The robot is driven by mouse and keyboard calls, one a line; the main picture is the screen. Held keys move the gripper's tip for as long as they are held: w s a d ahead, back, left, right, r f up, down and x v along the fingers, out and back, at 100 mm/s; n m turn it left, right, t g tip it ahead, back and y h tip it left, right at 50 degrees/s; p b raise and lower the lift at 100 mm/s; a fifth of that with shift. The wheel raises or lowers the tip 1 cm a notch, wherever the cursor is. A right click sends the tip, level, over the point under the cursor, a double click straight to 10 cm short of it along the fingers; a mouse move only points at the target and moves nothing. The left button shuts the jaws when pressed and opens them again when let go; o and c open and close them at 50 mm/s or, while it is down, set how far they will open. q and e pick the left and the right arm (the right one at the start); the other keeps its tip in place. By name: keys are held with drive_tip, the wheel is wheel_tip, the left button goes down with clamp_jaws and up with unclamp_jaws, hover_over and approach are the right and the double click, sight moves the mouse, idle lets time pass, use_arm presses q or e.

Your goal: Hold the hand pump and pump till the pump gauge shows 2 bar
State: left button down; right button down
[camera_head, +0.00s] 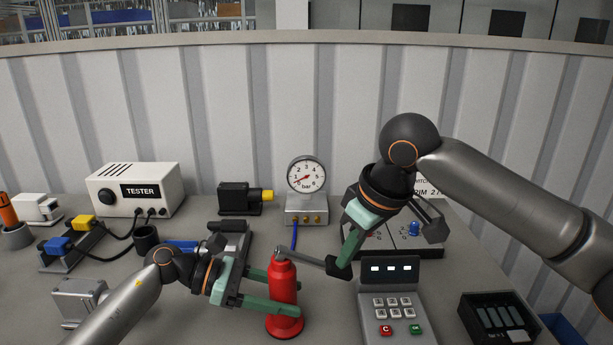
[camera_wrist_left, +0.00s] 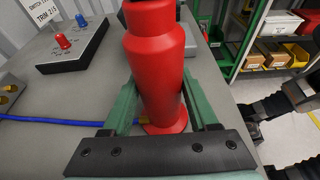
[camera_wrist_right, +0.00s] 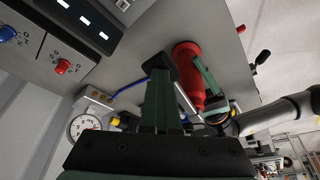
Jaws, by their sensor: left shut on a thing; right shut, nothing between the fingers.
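The red hand pump (camera_head: 284,290) stands upright on the grey bench, on a round red base. My left gripper (camera_head: 275,290) is shut around its body; the left wrist view shows the red body (camera_wrist_left: 157,75) between the green fingers. A grey lever (camera_head: 305,259) runs from the pump top to the right. My right gripper (camera_head: 338,267) is shut and empty, its dark tips at the lever's outer end; contact cannot be told. The pump gauge (camera_head: 306,174), marked bar, stands behind on a metal block. Its red needle points lower left, around or below 1.
A blue hose (camera_head: 294,237) runs from the gauge block towards the pump. A keypad console (camera_head: 390,300) stands close right of the pump, with a switch box (camera_head: 405,252) behind it. A white tester (camera_head: 133,189) stands at the back left. A black tray (camera_head: 497,318) lies front right.

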drive_tip(key=shift+d+r, duration=0.1)
drive_tip(key=shift+r, duration=2.25)
drive_tip(key=shift+f, duration=2.5)
drive_tip(key=shift+r, duration=2.5)
drive_tip(key=shift+f, duration=2.4)
drive_tip(key=shift+r, duration=2.4)
